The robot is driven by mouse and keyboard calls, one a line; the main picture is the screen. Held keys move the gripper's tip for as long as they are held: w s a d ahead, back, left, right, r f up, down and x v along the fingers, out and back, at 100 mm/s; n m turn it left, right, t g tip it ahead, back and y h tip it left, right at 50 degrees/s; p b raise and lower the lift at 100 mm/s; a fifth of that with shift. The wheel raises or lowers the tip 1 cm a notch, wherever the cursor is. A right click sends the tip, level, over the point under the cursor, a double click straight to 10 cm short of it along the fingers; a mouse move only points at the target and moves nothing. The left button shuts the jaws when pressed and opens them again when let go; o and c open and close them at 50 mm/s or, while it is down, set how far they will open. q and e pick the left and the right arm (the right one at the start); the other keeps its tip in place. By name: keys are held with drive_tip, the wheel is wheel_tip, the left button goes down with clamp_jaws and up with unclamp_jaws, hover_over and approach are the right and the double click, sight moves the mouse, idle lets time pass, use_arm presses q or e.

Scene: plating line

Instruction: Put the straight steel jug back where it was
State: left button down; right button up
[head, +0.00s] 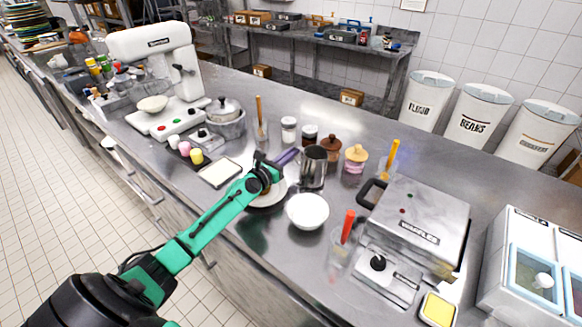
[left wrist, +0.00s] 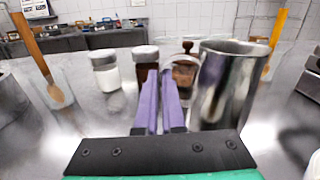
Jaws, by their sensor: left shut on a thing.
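The straight steel jug (head: 313,168) is upright over the middle of the steel counter, behind the white bowl. In the left wrist view the jug (left wrist: 226,88) is large and close, just right of the fingers. My left gripper (head: 287,157) has purple fingers that reach to the jug's left side. In the left wrist view its fingers (left wrist: 160,103) are close together, shut at the jug's side; the gripped part, likely the handle, is hidden. I cannot tell whether the jug's base touches the counter. My right gripper is not in view.
A white bowl (head: 307,211) stands in front of the jug, and a plate (head: 270,200) lies partly under my left arm. Jars (head: 331,147) stand close behind. The waffle maker (head: 420,222) is to the right, with a beaker holding a red-handled tool (head: 348,226) before it.

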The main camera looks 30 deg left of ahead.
use_arm(q)
drive_tip(key=shift+f, duration=0.65)
drive_tip(key=shift+r, duration=0.15)
drive_tip(key=c, duration=1)
unclamp_jaws()
drive_tip(key=shift+w, duration=0.1)
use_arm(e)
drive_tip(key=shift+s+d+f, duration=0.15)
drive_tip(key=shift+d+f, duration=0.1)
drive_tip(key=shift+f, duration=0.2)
